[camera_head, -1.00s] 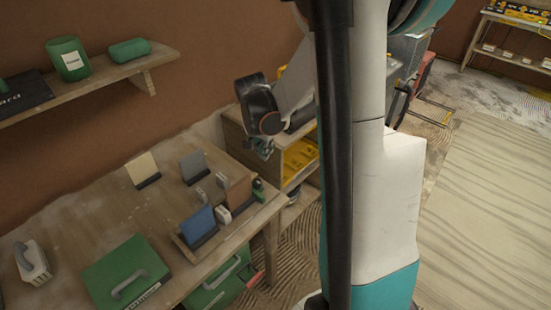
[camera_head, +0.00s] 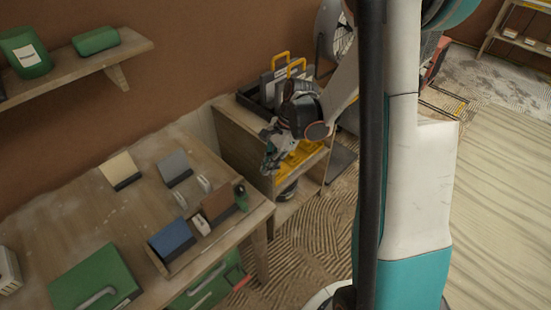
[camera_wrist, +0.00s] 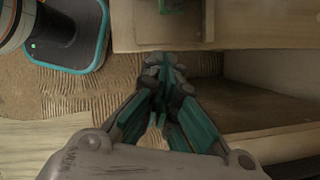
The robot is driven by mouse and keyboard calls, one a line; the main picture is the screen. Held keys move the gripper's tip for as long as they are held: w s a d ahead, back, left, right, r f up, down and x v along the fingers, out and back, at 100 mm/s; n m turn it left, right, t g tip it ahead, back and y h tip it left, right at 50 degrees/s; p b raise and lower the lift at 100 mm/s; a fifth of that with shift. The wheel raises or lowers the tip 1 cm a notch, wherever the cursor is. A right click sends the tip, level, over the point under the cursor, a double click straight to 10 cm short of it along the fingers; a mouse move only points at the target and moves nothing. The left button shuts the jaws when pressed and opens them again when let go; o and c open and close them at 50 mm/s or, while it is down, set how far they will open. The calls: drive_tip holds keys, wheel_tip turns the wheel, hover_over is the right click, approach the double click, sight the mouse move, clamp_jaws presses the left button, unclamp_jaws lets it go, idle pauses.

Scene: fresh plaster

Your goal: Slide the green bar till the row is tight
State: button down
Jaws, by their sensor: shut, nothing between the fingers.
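A small dark green upright piece (camera_head: 241,197), likely the green bar, stands at the right end of a row near the table's front right corner. Left of it are a brown block (camera_head: 217,203), a small white piece (camera_head: 202,226) and a blue block (camera_head: 172,239). The row sits in a wooden holder (camera_head: 160,262); I cannot tell how wide any gaps are. My gripper (camera_head: 269,168) is shut and empty, right of the green piece and beyond the table edge. In the wrist view its fingertips (camera_wrist: 165,65) meet below a wooden edge, with a green part (camera_wrist: 180,5) at the top.
A cream block (camera_head: 119,168), a grey block (camera_head: 174,166) and a green case (camera_head: 95,280) are on the table (camera_head: 85,213). A wooden shelf unit (camera_head: 240,140) with yellow-handled tools stands behind my gripper. The table's middle is clear.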

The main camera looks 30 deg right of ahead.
sight(247, 194)
drive_tip(key=a+f, duration=0.1)
drive_tip(key=a, duration=0.1)
drive_tip(key=a+f+b, duration=0.1)
drive_tip(key=a+f, duration=0.1)
drive_tip(key=shift+s+f+b, duration=0.1)
drive_tip(key=shift+s+b, duration=0.05)
drive_tip(key=shift+b, duration=0.15)
drive_tip(key=shift+a, duration=0.6)
drive_tip(key=shift+s+a+b, duration=0.1)
drive_tip(key=shift+s+a, duration=0.1)
drive_tip(key=shift+a, duration=0.45)
drive_tip(key=shift+s+a+b, duration=0.1)
drive_tip(key=shift+s+a, duration=0.15)
drive_tip(key=shift+a, duration=0.35)
drive_tip(key=shift+s+a+b, duration=0.1)
drive_tip(key=shift+s+a, duration=0.1)
drive_tip(key=shift+a, duration=0.45)
